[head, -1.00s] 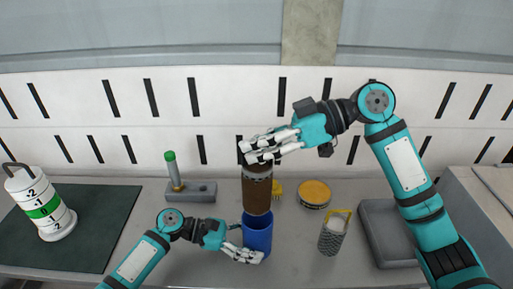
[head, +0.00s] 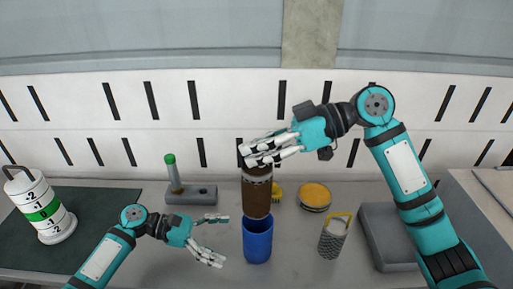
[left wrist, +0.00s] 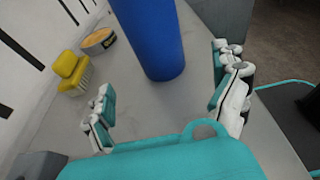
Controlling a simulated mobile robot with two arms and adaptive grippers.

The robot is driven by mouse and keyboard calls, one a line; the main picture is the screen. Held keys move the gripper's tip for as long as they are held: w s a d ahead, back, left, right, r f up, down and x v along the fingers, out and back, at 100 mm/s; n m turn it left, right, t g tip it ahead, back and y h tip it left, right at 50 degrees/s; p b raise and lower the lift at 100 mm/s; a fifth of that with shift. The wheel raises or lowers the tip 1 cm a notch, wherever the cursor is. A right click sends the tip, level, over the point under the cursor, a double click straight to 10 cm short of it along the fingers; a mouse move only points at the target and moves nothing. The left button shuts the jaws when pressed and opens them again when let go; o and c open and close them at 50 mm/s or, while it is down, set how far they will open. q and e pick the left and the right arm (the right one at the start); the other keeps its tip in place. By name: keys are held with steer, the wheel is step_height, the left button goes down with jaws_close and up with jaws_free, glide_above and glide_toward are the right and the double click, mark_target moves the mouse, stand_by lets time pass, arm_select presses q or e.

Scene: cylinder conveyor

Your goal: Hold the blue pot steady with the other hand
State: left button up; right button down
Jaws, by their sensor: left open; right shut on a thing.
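The blue pot (head: 257,243) stands upright on the grey table in the head view. It also shows in the left wrist view (left wrist: 150,38), ahead of the fingers. My left gripper (head: 218,238) is open, to the left of the pot and apart from it. In the left wrist view its fingers (left wrist: 168,100) are spread wide with nothing between them. My right gripper (head: 268,152) is shut on the top of a brown cylinder (head: 257,192), which it holds upright over the pot's mouth. The cylinder's lower end is at the pot's rim; I cannot tell whether it is inside.
A grater (head: 333,238) with a yellow handle stands right of the pot. A round yellow-topped tin (head: 314,196) and a yellow brush (left wrist: 72,72) are behind. A grey base with a green-tipped post (head: 192,194) and a white numbered cylinder (head: 42,207) are left.

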arm_select(q)
steer(key=v, duration=0.3)
steer(key=shift+a+r, duration=0.15)
steer(key=shift+r, duration=0.05)
arm_select(e)
steer(key=shift+r, duration=0.15)
steer(key=shift+r+p, duration=2.15)
steer(key=shift+r, duration=0.3)
arm_select(q)
step_height(320, 180, up, 4)
arm_select(e)
steer(key=shift+f, duration=0.1)
